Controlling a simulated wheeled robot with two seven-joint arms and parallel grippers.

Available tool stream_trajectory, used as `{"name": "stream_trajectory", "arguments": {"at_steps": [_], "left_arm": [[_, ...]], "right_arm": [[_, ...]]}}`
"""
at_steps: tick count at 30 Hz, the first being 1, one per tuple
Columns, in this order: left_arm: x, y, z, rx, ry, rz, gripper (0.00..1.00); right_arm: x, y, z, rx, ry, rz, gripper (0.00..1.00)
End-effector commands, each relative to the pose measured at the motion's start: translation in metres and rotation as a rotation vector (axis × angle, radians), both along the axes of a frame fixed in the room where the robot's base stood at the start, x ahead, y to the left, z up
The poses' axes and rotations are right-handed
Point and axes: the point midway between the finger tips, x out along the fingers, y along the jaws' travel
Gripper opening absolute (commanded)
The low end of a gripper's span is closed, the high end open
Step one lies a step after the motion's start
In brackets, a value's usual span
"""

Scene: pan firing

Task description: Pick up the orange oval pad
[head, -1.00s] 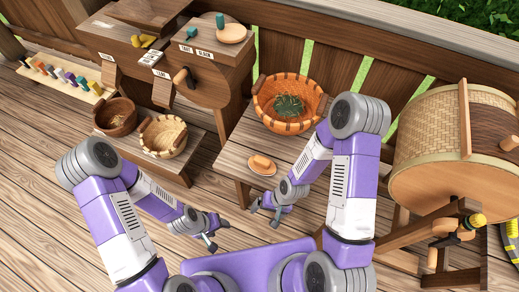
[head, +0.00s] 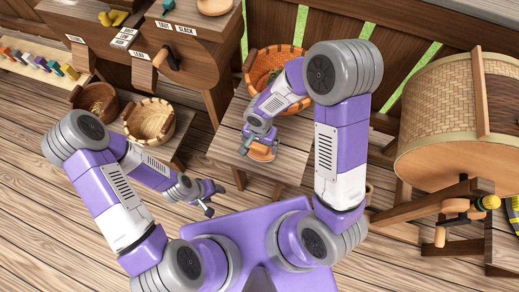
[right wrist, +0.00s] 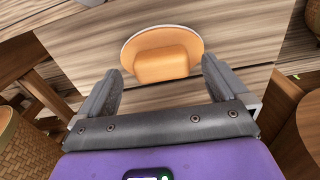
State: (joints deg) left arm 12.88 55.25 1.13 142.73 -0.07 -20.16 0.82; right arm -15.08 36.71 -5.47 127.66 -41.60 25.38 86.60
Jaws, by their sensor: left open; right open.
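In the right wrist view my right gripper (right wrist: 162,78) is open, with one finger on either side of the pad's near edge. Nothing is between the fingers, and they look apart from the pad. My left gripper (head: 207,198) is open and empty, left of the table.
A large woven basket (head: 262,68) stands at the back of the table, partly hidden by my right arm. Two smaller baskets (head: 148,119) (head: 95,102) stand on a low bench at left. A big woven drum (head: 440,130) stands at right.

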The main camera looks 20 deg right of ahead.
Motion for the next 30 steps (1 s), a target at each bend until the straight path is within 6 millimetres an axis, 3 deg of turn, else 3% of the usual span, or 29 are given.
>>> {"name": "stream_trajectory", "arguments": {"at_steps": [1, 5, 14, 27, 30], "left_arm": [[0.000, 0.000, -0.007, 0.000, 0.000, 0.000, 0.60], [0.000, 0.000, -0.011, 0.000, 0.000, 0.000, 0.60], [0.000, 0.000, -0.011, 0.000, 0.000, 0.000, 0.60], [0.000, 0.000, -0.011, 0.000, -0.001, 0.000, 0.60], [0.000, 0.000, -0.011, 0.000, 0.000, 0.000, 0.60]], "right_arm": [[0.001, 0.002, -0.012, 0.001, 0.003, 0.000, 1.00], [0.000, 0.001, -0.026, 0.000, 0.002, -0.001, 1.00], [0.001, 0.001, -0.028, 0.001, 0.000, -0.001, 0.98], [0.001, 0.001, -0.028, 0.001, 0.000, 0.000, 0.31], [0.001, 0.001, -0.027, 0.001, 0.000, 0.000, 0.20]]}}
